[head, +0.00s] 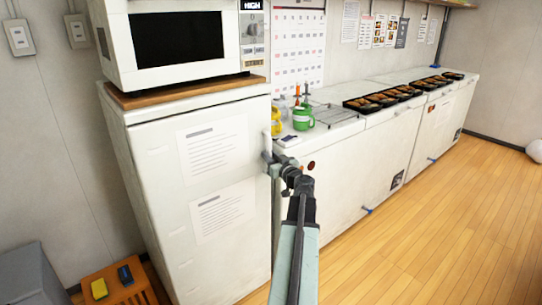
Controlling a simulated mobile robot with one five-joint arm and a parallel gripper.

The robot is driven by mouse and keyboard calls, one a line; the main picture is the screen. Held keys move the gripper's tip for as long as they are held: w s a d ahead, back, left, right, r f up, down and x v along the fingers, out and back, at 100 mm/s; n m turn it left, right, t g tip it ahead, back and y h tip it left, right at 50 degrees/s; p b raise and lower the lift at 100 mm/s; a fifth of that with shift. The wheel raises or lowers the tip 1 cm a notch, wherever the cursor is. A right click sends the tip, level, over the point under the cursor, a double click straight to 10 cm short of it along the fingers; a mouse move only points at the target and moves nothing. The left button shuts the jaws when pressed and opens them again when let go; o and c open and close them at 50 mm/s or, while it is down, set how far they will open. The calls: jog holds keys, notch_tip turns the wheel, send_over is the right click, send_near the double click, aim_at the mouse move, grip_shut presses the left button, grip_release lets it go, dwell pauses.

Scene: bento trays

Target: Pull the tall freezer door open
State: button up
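The tall white freezer (160,225) stands at left centre with its door closed, as far as I can see. Two printed sheets are on its front. My arm reaches up from the bottom centre, and my gripper (268,158) is at the upper part of this handle. The fingers are small and partly hidden by the wrist, so I cannot tell whether they are shut on the handle or only beside it.
A microwave (180,45) sits on a wooden board on top of the freezer. A small wooden stool (118,285) is at lower left.

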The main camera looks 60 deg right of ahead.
grip_shut()
jog(key=shift+s+d, duration=0.1)
dwell(1.1)
